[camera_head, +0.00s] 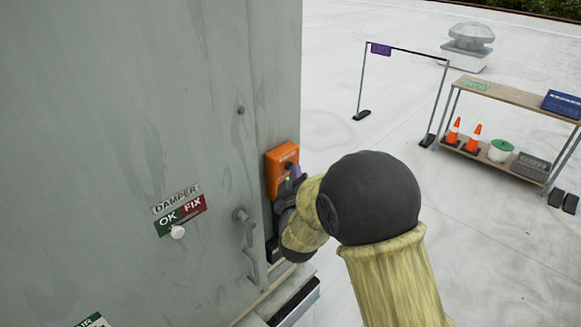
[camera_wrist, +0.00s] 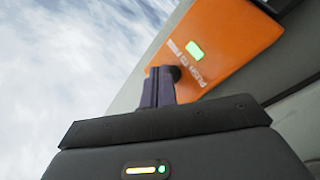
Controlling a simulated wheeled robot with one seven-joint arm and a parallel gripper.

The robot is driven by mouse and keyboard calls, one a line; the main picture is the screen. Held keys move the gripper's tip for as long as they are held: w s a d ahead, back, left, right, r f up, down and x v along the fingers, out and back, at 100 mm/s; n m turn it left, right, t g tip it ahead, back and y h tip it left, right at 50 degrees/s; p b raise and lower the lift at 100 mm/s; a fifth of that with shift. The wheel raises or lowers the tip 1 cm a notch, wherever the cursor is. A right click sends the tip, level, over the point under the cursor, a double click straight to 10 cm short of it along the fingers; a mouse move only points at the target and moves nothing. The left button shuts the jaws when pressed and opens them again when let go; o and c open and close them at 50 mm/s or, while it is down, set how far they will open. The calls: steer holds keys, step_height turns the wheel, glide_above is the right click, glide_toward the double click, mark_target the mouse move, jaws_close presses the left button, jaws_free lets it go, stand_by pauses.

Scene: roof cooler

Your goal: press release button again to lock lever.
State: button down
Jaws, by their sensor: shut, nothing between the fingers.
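An orange box (camera_head: 280,160) is fixed to the side of the grey cabinet. In the wrist view its orange face (camera_wrist: 240,50) has a lit green rectangle (camera_wrist: 195,50) and white lettering that starts with "PUSH". My gripper (camera_head: 291,176) is at the box, partly covering its lower right. In the wrist view its purple fingers (camera_wrist: 161,78) are together and empty, overlapping the box's lower left edge. A small dark round part (camera_wrist: 174,73) shows at the fingertips; I cannot tell whether they touch it. The lever cannot be made out with certainty.
A shelf table (camera_head: 515,95) with cones and a barrier frame (camera_head: 405,50) stand farther right. The roof between is clear.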

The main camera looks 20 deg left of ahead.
steer(key=shift+a, duration=0.15)
stand_by(0.3)
steer(key=shift+s+d+b, duration=0.15)
steer(key=shift+d+b, duration=0.3)
steer(key=shift+d, duration=0.1)
steer(key=shift+d, duration=0.1)
steer(key=shift+s+d+b, duration=0.4)
steer(key=shift+d, duration=0.5)
steer(key=shift+s+d+b, duration=0.4)
steer(key=shift+d+b, duration=0.05)
steer(key=shift+d, duration=0.45)
steer(key=shift+s+d+b, duration=0.4)
steer(key=shift+d, duration=0.5)
